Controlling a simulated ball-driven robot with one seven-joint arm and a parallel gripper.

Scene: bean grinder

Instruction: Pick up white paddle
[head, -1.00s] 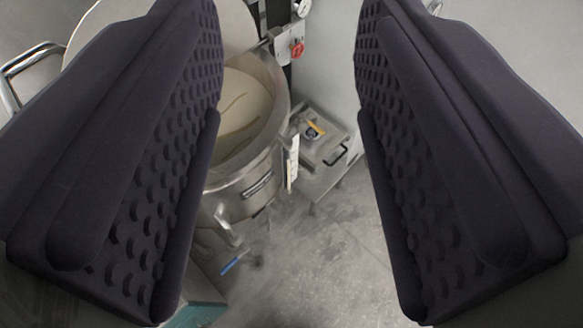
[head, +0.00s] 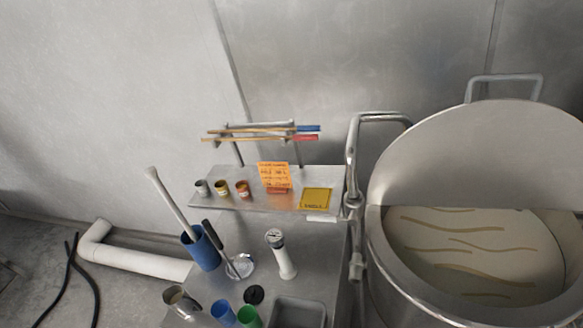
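A long pale, whitish stick (head: 172,205) leans up to the left out of a blue cylinder (head: 201,250); it may be the white paddle, but its lower end is hidden inside the cylinder. The cylinder stands on a steel counter (head: 322,246), left of the big kettle. Beside it, a dark-handled tool (head: 219,246) leans with its lower end at a round shiny piece. My gripper is out of the picture, and nothing held shows.
A large steel kettle (head: 378,235) with a raised lid stands at right. A shelf (head: 235,202) holds small jars and cards, below a rack with sticks. Cups, a white cylinder (head: 282,258) and a grey tray (head: 297,313) crowd the counter. A white pipe (head: 140,262) lies left.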

